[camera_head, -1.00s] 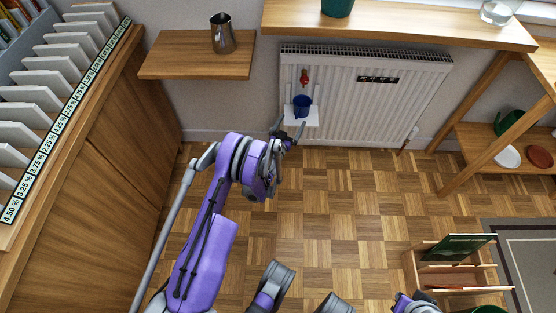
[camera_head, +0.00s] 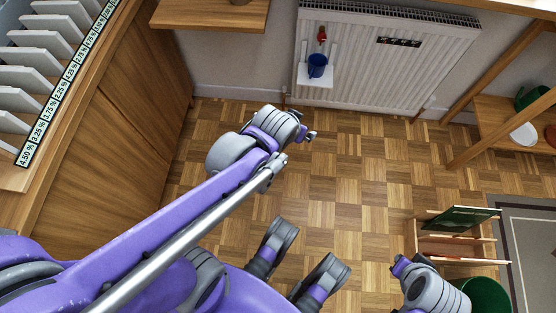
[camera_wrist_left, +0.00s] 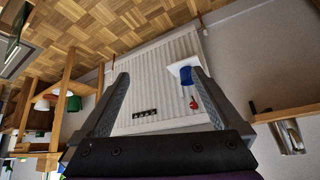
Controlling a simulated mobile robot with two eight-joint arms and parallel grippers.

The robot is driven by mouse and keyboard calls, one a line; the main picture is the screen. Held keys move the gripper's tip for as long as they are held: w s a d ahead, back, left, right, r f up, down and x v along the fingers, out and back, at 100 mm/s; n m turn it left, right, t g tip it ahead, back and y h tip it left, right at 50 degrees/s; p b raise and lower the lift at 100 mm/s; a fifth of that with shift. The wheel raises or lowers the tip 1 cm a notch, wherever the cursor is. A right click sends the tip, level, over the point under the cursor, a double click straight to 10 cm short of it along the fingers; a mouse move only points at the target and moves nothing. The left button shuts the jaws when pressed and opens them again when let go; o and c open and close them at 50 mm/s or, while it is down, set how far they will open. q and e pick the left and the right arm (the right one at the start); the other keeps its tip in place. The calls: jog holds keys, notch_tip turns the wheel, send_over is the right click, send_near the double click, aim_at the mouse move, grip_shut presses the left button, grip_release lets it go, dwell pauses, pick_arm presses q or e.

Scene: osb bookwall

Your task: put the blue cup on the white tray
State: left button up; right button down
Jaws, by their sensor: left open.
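The blue cup (camera_head: 317,65) stands on the small white tray (camera_head: 309,83) at the front of the radiator. The cup (camera_wrist_left: 186,75) and tray (camera_wrist_left: 173,68) also show in the left wrist view, near the tip of the right-hand finger. My left gripper (camera_head: 310,135) is below the tray in the head view, pointing away from me. In the left wrist view its two fingers (camera_wrist_left: 160,76) are wide apart with nothing between them. The cup appears clear of the fingers.
The white radiator (camera_head: 390,65) has a red valve-like object (camera_head: 322,34) above the cup. A wooden wall shelf (camera_head: 210,14) is at upper left, with a metal jug (camera_wrist_left: 289,137) in the wrist view. A wooden rack (camera_head: 455,240) stands at right. The parquet floor between is clear.

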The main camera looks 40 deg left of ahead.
pick_arm(q)
jog(key=s+d+f+m+g+h, duration=0.1)
jog(key=s+d+f+g, duration=0.1)
jog(key=s, duration=1.1)
jog(key=shift+d, duration=0.8)
pick_arm(e)
jog(key=c, duration=1.6)
grip_release()
